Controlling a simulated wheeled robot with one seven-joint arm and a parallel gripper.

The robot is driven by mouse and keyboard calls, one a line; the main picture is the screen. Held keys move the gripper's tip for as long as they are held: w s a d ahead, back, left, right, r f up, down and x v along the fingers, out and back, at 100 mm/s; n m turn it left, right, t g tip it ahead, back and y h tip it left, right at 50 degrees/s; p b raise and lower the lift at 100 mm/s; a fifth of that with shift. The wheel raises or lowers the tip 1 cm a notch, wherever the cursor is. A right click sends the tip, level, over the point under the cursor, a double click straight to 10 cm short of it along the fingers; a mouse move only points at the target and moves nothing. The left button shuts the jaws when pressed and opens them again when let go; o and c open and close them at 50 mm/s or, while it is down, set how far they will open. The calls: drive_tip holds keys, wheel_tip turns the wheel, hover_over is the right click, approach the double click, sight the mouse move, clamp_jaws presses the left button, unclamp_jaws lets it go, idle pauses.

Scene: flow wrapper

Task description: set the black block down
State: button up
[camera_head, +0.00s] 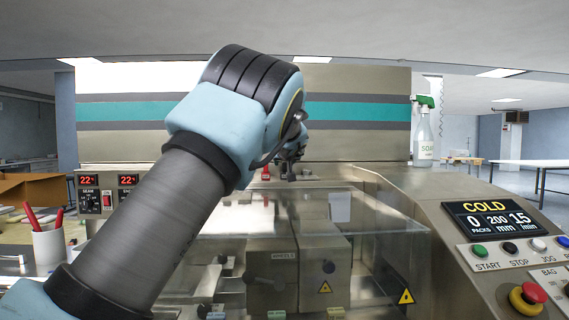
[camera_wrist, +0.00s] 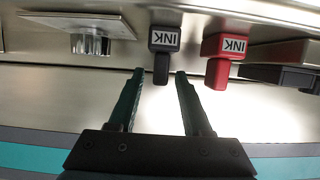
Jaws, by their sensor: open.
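The black block (camera_wrist: 165,38), marked INK, is at the steel surface of the machine in the wrist view. It has a wide labelled head and a narrower part that points toward my gripper. My gripper (camera_wrist: 160,74) is open, with one fingertip on each side of that narrow part and a visible gap on both sides. In the head view my gripper (camera_head: 291,150) is at the back of the machine top, partly hidden by my wrist. The black block is hard to tell apart from the fingers there.
A red INK block (camera_wrist: 225,45) sits close beside the black one, right in the wrist view. A metal knob on a plate (camera_wrist: 91,42) is to the left. The clear machine cover (camera_head: 350,225) is in front, the control panel (camera_head: 500,235) at right, a spray bottle (camera_head: 423,135) behind it.

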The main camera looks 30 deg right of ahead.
drive_tip(key=b+v, duration=0.5)
drive_tip(key=v, duration=0.7)
